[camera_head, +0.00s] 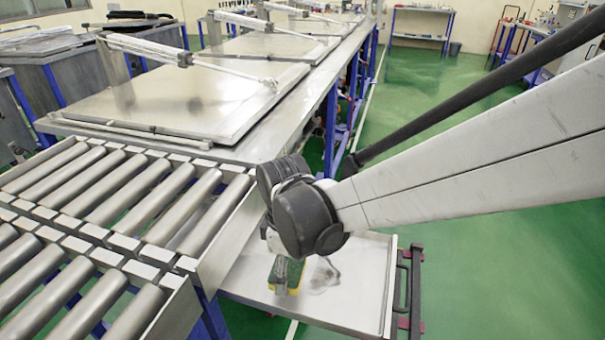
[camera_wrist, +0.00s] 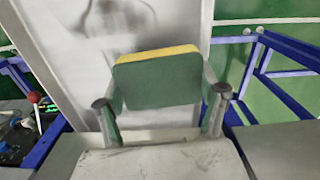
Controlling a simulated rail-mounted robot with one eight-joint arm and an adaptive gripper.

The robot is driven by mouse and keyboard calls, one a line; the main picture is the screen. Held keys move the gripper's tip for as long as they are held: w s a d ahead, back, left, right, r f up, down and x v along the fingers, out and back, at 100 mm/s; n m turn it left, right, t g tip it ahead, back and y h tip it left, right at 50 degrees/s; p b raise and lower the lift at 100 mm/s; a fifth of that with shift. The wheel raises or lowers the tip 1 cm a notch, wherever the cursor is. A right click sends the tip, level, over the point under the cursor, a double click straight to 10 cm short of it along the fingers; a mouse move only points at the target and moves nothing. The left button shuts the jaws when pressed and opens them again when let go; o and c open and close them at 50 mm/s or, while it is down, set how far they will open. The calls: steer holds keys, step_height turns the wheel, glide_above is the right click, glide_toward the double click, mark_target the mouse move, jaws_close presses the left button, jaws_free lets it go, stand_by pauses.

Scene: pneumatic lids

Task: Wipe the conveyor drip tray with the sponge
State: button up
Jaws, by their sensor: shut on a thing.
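The sponge (camera_head: 287,274), green with a yellow layer, is held in my gripper at the drip tray. In the wrist view the sponge (camera_wrist: 158,80) sits between the two fingers of my gripper (camera_wrist: 162,105), its yellow edge facing away from the palm. The drip tray (camera_head: 362,292) is a pale, shallow metal tray beside the conveyor's end. A dark smudge (camera_head: 322,275) marks the tray just right of the sponge. The smudge also shows in the wrist view (camera_wrist: 115,18), beyond the sponge. I cannot tell whether the sponge touches the tray.
The roller conveyor (camera_head: 110,195) stands left of the tray, its side plate close to my gripper. A dark rail with red brackets (camera_head: 412,290) runs along the tray's right side. A long table with metal lids (camera_head: 185,95) stretches behind. Green floor (camera_head: 480,230) is open at right.

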steer(key=shift+r+p, duration=0.75)
steer(key=shift+r, duration=0.65)
